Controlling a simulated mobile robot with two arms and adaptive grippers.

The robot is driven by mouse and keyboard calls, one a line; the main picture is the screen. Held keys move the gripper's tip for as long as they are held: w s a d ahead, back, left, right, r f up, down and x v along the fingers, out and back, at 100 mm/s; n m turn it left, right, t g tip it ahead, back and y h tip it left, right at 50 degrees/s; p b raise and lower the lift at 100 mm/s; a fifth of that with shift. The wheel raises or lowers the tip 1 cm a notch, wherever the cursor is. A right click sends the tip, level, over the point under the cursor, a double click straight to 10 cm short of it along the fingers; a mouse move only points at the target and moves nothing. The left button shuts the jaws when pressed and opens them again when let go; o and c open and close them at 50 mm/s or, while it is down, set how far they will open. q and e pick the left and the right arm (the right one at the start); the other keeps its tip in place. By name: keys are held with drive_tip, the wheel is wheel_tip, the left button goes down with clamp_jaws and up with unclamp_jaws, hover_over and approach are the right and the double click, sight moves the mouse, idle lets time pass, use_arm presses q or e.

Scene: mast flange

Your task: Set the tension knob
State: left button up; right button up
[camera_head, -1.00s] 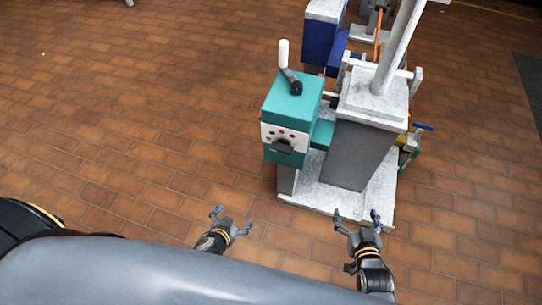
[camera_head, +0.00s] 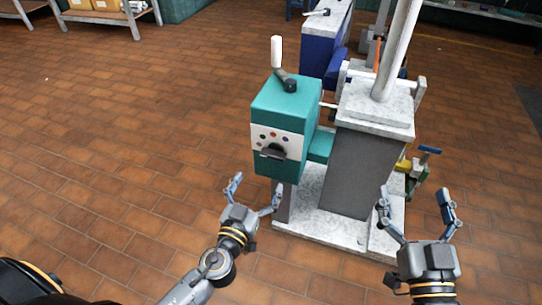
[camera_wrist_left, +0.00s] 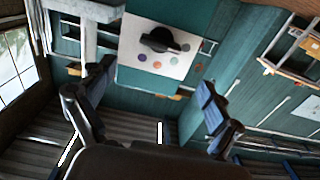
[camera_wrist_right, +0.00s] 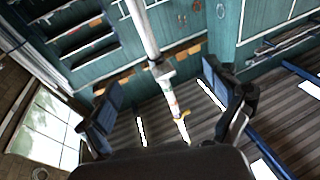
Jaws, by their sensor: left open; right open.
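The tension knob (camera_head: 272,153) is a dark knob with a bar grip on the white panel (camera_head: 262,137) of a teal box (camera_head: 288,105). Small coloured dots lie along an arc beside it. The knob (camera_wrist_left: 160,40) also shows in the left wrist view, beyond the fingertips. My left gripper (camera_head: 255,188) is open and empty, below and in front of the teal box, apart from the knob. My right gripper (camera_head: 415,200) is open and empty, right of the grey pedestal.
A white-handled crank (camera_head: 278,60) stands on top of the teal box. A grey pedestal (camera_head: 360,165) with a pale mast (camera_head: 397,50) stands to its right on a pale base plate (camera_head: 320,238). A blue unit (camera_head: 325,30) is behind. The tiled floor at left is clear.

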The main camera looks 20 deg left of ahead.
sight(272, 157)
use_arm(q)
drive_tip(key=w, duration=0.5)
drive_tip(key=w+p, duration=0.1)
drive_tip(key=w, duration=0.3)
drive_tip(key=shift+w+d, duration=0.2)
drive_tip(key=shift+w, duration=0.15)
use_arm(e)
wheel_tip(272, 157, down, 7)
drive_tip(key=d+g+h, duration=0.1)
drive_tip(key=g, duration=0.3)
drive_tip(key=shift+s, duration=0.3)
use_arm(q)
drive_tip(key=shift+c, duration=0.2)
use_arm(e)
drive_tip(key=shift+d+r, duration=0.1)
use_arm(q)
drive_tip(key=c, duration=1.1)
